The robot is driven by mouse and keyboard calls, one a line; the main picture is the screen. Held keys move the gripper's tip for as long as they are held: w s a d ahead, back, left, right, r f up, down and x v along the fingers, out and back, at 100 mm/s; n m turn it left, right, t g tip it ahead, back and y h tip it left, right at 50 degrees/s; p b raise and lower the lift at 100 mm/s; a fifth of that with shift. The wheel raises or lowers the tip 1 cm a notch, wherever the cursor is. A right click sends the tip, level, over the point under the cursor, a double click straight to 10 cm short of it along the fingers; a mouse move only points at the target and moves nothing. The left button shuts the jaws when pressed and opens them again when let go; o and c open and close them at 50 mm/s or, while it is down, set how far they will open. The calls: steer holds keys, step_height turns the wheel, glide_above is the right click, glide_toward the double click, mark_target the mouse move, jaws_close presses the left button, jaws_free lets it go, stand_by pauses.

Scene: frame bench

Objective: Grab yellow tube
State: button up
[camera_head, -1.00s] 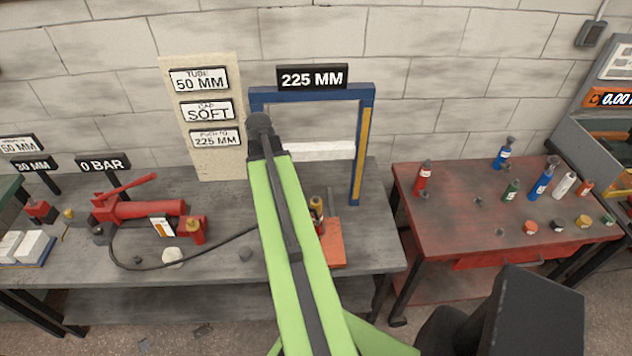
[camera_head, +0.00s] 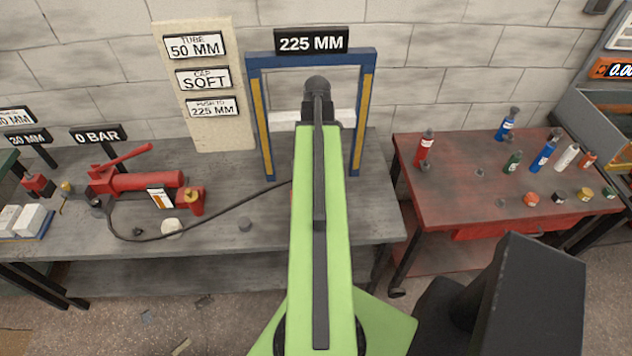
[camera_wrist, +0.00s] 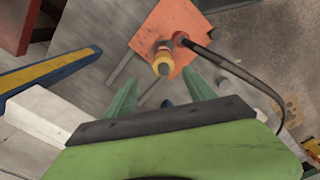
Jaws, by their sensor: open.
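In the wrist view, a short tube with yellow bands (camera_wrist: 163,62) stands on an orange plate (camera_wrist: 172,25). Its lower part is hard to make out. My gripper (camera_wrist: 162,92) has its two green fingers spread apart, with the tube just beyond their tips, roughly between them. No contact shows. In the head view my green arm reaches over the bench to the blue press frame (camera_head: 366,110). There the arm hides the tube, the plate and the fingers.
A black hose (camera_wrist: 240,70) runs from a red fitting beside the tube. It leads to the red pump (camera_head: 150,182) on the grey bench (camera_head: 270,215). The blue-and-yellow frame post (camera_wrist: 50,72) and a white bar (camera_wrist: 45,115) lie left in the wrist view. A red table (camera_head: 460,185) holds several bottles.

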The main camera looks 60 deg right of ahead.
step_height(320, 180, down, 4)
steer(key=b, duration=0.2)
steer(key=shift+f+b, duration=0.15)
steer(key=shift+b, duration=0.2)
steer(key=f+b, duration=0.5)
steer(key=shift+w+a, duration=0.1)
steer(key=shift+a, duration=0.25)
steer(key=shift+r, duration=0.1)
jaws_close()
